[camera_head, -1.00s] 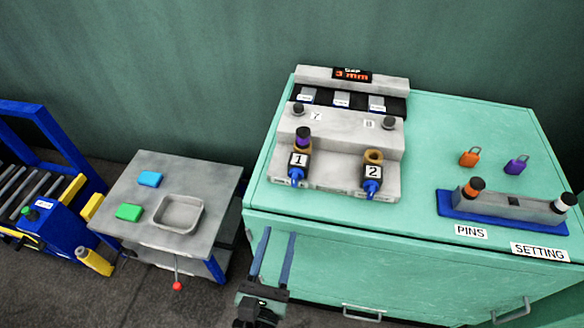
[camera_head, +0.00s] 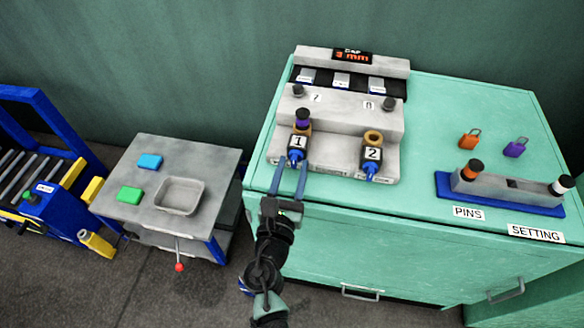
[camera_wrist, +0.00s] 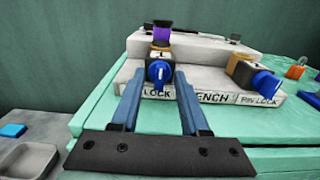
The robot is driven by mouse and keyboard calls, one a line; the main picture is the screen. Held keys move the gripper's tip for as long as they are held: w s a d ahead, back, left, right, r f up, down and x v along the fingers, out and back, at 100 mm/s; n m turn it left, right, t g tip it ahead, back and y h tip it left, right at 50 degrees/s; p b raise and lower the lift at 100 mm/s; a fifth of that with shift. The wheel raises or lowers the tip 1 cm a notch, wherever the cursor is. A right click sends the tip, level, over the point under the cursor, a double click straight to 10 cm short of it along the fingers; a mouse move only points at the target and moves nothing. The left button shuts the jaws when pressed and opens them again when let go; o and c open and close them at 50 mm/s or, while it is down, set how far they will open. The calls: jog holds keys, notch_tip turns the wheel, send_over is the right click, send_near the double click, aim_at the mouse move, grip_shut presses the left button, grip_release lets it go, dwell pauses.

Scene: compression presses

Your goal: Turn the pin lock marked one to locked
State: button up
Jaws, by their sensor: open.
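The pin lock marked one (camera_head: 299,143) stands on the left of the grey press bench. The pin lock marked two (camera_head: 372,155) stands to the right with a blue knob and an empty brass ring on top.
The bench stands on a green cabinet (camera_head: 440,125). A blue pin rack (camera_head: 500,200) with pins, plus orange (camera_head: 470,139) and purple (camera_head: 515,148) tags, sits to the right. A grey side table (camera_head: 135,208) with a tray (camera_head: 180,180) is at left.

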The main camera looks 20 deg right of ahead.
jog(key=shift+c, duration=0.2)
grip_shut()
jog(key=shift+m+b, duration=0.3)
jog(key=shift+m, duration=0.1)
jog(key=m+b, duration=0.1)
jog(key=m, duration=0.1)
jog(key=m+b, duration=0.1)
jog(key=shift+f+m, duration=0.2)
jog(key=shift+m, duration=0.2)
jog(key=m+b, duration=0.3)
jog(key=m, duration=0.1)
jog(key=shift+s+d, duration=0.1)
jog(key=m+b, duration=0.3)
jog(key=m, duration=0.2)
jog(key=shift+f+m+b, duration=0.1)
jog(key=shift+m+b, duration=0.25)
jog(key=shift+m, duration=0.05)
jog(key=shift+m+b, duration=1.05)
jog(key=shift+m, duration=0.65)
